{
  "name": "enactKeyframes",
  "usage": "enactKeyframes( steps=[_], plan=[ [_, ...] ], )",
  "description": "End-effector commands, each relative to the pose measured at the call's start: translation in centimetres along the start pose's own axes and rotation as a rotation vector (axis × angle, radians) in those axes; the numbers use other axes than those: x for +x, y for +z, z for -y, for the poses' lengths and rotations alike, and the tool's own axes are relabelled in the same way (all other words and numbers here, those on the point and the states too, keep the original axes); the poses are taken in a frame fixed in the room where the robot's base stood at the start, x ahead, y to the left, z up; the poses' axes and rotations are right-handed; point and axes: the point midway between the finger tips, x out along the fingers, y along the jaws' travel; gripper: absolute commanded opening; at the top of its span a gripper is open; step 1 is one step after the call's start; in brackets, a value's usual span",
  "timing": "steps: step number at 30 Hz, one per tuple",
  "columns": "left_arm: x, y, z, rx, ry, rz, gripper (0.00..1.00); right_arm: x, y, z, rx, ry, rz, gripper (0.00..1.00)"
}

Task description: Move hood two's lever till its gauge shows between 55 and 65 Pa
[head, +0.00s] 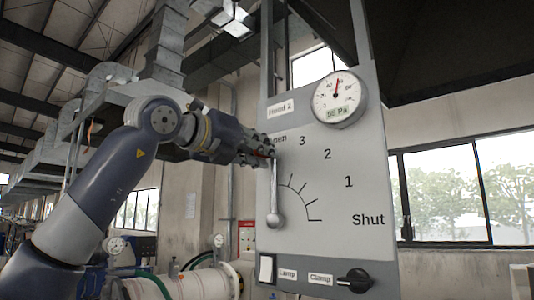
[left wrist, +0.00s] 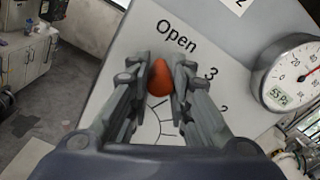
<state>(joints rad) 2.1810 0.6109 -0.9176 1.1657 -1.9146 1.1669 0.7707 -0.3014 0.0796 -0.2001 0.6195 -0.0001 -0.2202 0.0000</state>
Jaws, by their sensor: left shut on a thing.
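The hood two panel (head: 330,225) is a grey plate labelled "Hood 2", with marks Open, 3, 2, 1 and Shut. Its lever (head: 274,195) points almost straight up from its pivot, towards Open. My left gripper (head: 270,151) is shut on the lever's red knob (left wrist: 158,78), which shows between the fingers in the left wrist view. The round gauge (head: 339,98) is at the panel's top right, its needle near the top. Its small display reads about 55 Pa, the last digit unclear; it also shows in the left wrist view (left wrist: 290,75). My right gripper is out of view.
Below the scale are a white lamp switch (head: 267,269) and a black clamp knob (head: 356,280). Pipes and a white cylindrical vessel (head: 185,284) stand behind at lower left. A window (head: 450,190) is at the right. The space in front of the panel's right part is clear.

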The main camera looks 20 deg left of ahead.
Motion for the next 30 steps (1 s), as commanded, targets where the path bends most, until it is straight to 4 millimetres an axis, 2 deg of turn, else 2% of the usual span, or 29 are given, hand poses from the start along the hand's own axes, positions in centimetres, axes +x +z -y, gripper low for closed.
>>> enactKeyframes(
  steps=[3, 4, 6, 7, 16, 20, 23, 30],
  plan=[
    [0.0, 0.0, -0.1, 0.001, 0.002, 0.001, 0.0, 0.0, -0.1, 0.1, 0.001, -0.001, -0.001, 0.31],
    [0.0, 0.0, -0.1, 0.001, 0.002, 0.0, 0.21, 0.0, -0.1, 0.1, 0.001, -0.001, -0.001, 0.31],
    [0.0, 0.0, -0.1, 0.002, 0.002, 0.0, 0.37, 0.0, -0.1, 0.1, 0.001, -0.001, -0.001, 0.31],
    [0.0, 0.0, -0.1, 0.002, 0.001, 0.0, 0.4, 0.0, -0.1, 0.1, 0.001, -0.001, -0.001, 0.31],
    [0.0, 0.0, 0.0, 0.003, 0.0, 0.0, 0.4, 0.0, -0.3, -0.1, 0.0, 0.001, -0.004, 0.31],
    [-0.8, 0.0, 0.0, 0.004, 0.0, 0.001, 0.4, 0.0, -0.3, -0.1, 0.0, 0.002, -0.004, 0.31],
    [-2.4, 0.1, 0.0, 0.004, -0.001, 0.002, 0.4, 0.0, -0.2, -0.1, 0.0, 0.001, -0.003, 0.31],
    [-7.6, 0.1, -0.1, 0.004, 0.0, 0.004, 0.4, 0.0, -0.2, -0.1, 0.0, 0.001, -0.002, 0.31]
  ],
)
